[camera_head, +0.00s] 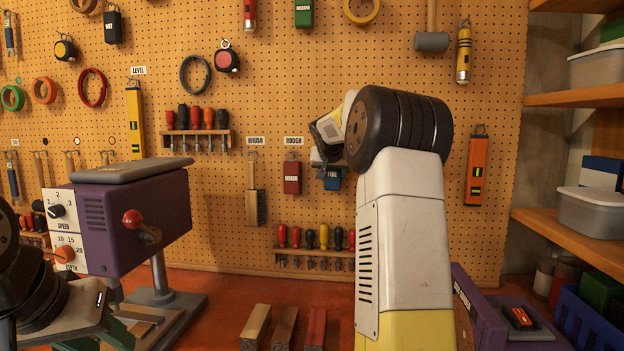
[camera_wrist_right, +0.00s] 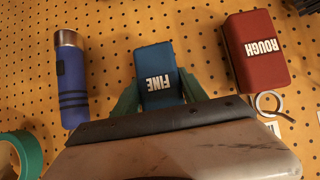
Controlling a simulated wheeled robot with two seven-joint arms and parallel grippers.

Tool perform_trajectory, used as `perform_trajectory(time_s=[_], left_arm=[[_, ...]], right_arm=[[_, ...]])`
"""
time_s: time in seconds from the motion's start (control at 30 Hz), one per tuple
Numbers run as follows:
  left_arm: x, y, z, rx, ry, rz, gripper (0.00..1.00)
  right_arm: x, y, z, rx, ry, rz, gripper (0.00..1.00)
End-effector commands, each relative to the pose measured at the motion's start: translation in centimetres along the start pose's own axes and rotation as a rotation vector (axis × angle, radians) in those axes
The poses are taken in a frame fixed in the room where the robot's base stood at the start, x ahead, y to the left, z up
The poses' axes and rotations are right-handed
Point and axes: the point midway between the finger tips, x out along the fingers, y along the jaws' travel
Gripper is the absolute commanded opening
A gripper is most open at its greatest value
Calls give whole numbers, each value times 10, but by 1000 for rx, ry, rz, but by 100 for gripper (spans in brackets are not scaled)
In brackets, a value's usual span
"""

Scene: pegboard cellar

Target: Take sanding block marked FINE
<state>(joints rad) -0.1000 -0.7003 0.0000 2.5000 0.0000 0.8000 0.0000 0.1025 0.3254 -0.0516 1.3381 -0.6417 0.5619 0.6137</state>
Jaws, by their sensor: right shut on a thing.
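The blue sanding block marked FINE (camera_wrist_right: 158,78) is between the green fingers of my right gripper (camera_wrist_right: 160,95) in the right wrist view, with the pegboard behind it. The gripper is shut on it. In the head view the blue block (camera_head: 332,182) shows just below my right gripper (camera_head: 326,158), which is partly hidden by my own wrist. I cannot tell whether the block still hangs from its hook. My left gripper (camera_head: 112,330) is low at the left edge, partly cut off, and its jaws are unclear.
A red block marked ROUGH (camera_head: 292,177) hangs left of the blue one, then a brush (camera_head: 256,190). A purple machine (camera_head: 135,220) stands at the left. Wood strips (camera_head: 284,328) lie on the red bench.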

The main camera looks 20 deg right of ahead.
Motion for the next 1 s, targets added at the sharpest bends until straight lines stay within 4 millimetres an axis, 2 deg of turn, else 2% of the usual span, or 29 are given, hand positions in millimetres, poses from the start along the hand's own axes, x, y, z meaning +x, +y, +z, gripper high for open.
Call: perform_trajectory(time_s=[0.17, 0.4, 0.6, 0.8, 1.0], left_arm=[[0, 0, 0, 0, 0, 0, 36], [0, 0, 0, 0, 0, 0, 36], [0, 0, 0, 0, 0, 0, 36], [0, 0, 0, 0, 0, 0, 36], [0, 0, 0, 0, 0, 0, 36]], right_arm=[[-29, -2, 20, -4, -1, -3, 6], [-84, -1, 57, -4, -1, -5, 6], [-122, 0, 84, -1, -2, -2, 6], [-142, 0, 98, -1, -2, -1, 6], [-147, 0, 102, -2, -2, 0, 6]])
